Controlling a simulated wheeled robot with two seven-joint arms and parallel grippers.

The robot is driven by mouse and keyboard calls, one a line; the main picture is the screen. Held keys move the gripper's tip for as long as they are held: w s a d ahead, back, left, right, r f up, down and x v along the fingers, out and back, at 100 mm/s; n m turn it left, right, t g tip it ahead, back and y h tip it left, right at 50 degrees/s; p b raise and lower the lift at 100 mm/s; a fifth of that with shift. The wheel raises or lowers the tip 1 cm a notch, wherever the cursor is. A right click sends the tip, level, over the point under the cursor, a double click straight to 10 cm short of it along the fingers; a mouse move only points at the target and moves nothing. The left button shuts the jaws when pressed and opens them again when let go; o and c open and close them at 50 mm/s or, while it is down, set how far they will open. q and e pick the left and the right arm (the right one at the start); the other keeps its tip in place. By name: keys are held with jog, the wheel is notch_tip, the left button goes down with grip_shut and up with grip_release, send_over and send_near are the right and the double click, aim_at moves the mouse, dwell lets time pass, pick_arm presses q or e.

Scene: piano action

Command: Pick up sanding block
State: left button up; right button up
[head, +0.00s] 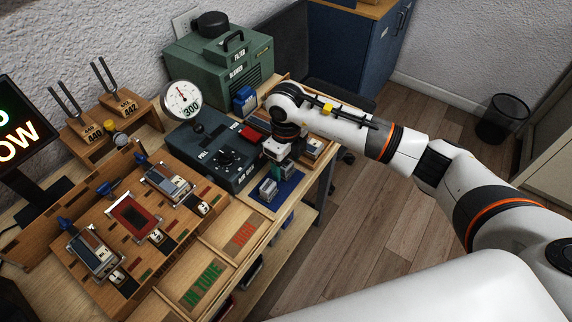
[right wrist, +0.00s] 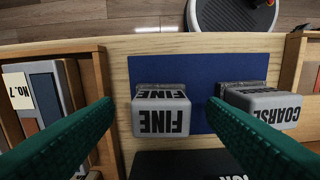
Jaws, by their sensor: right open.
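Two grey sanding blocks sit on a blue mat (right wrist: 205,68). The block marked FINE (right wrist: 160,108) is in the middle of the right wrist view, its lettering upside down. The block marked COARSE (right wrist: 262,104) is to its right. In the head view the blocks show small on the mat; the nearer one (head: 268,189) is clearer. My right gripper (right wrist: 159,103) is open and empty, with green fingers to either side of the FINE block. A gap shows on both sides, and I cannot tell the height of the fingertips. My left gripper is not in view.
A dark control box (head: 215,152) stands close behind the mat. A wooden tray with a No.7 piece (right wrist: 45,95) lies left of FINE in the wrist view. A wooden board (head: 130,225) with clamped parts fills the bench's left. The floor (head: 370,220) beyond the bench edge is clear.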

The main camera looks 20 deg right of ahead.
aim_at(286, 163)
jog(key=shift+f, duration=0.95)
jog(key=shift+c, duration=0.2)
jog(key=c, duration=1)
notch_tip(286, 163, up, 10)
jog(key=shift+r+b, duration=0.1)
jog(key=shift+b, duration=0.85)
